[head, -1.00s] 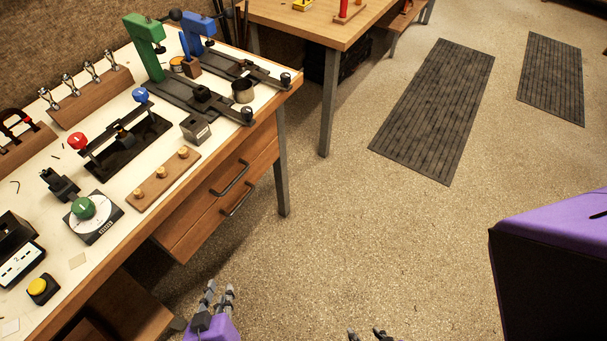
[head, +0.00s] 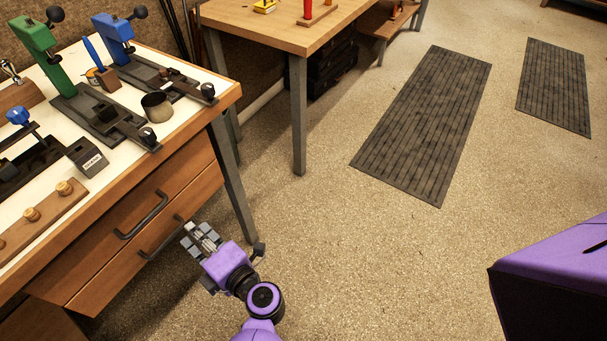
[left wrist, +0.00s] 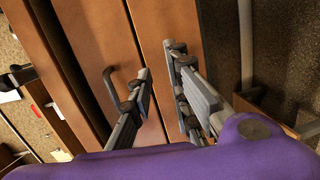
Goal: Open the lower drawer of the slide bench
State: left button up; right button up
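The slide bench (head: 228,97) stands at the left in the head view. It has two wooden drawer fronts, one above the other, each with a dark bar handle. The lower drawer (head: 105,284) looks shut, and its handle (head: 158,243) is just left of my left gripper. The upper handle (head: 140,215) is above it. My left gripper (head: 194,235) is open and empty in front of the lower drawer. In the left wrist view its fingers (left wrist: 165,90) are spread before the drawer fronts, with one handle (left wrist: 108,90) left of them. I cannot tell whether they touch anything.
Green (head: 42,55) and blue (head: 115,40) clamp-like fixtures and a metal cup (head: 157,106) stand on the bench top. A bench leg (head: 233,180) is close to my left gripper. Another table (head: 265,28) stands behind. Open floor with dark mats (head: 425,125) lies right.

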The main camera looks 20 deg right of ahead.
aim_at(171, 238)
pick_arm(q)
jog(key=w+a+f, duration=0.1)
jog(key=a, duration=0.1)
jog(key=w+a+f+n+g+y, duration=0.1)
jog(key=a, duration=0.2)
jog(key=w+a+f+n, duration=0.1)
jog(key=w+a, duration=0.1)
jog(key=shift+a+f+g+y, duration=0.15)
jog(key=shift+f+g+y, duration=0.1)
jog(key=shift+g+y, duration=0.15)
grip_shut()
